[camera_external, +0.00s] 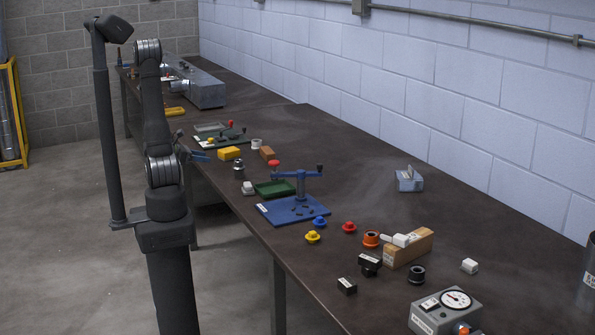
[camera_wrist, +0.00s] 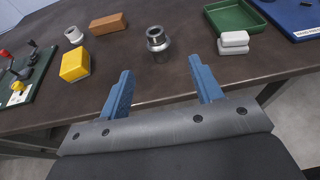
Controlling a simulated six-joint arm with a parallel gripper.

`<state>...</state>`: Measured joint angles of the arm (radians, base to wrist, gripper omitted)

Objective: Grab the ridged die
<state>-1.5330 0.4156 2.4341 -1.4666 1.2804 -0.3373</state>
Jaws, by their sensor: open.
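A stepped grey metal cylinder (camera_external: 239,170) with a dark collar stands upright near the table's left edge; it may be the ridged die, but no ridges can be made out for sure. In the wrist view the cylinder (camera_wrist: 158,45) stands straight ahead, beyond the fingertips and roughly centred between them. My gripper (camera_external: 201,156) has blue fingers and hangs by the table's left edge. In the wrist view my gripper (camera_wrist: 160,77) is open and empty, apart from the cylinder.
A yellow block (camera_wrist: 75,64), a brown block (camera_wrist: 108,23) and a white cup (camera_wrist: 74,34) lie left of the cylinder. White blocks (camera_wrist: 234,48) and a green tray (camera_wrist: 232,16) lie right. A blue-based press (camera_external: 296,210) and several small parts stand nearer the camera.

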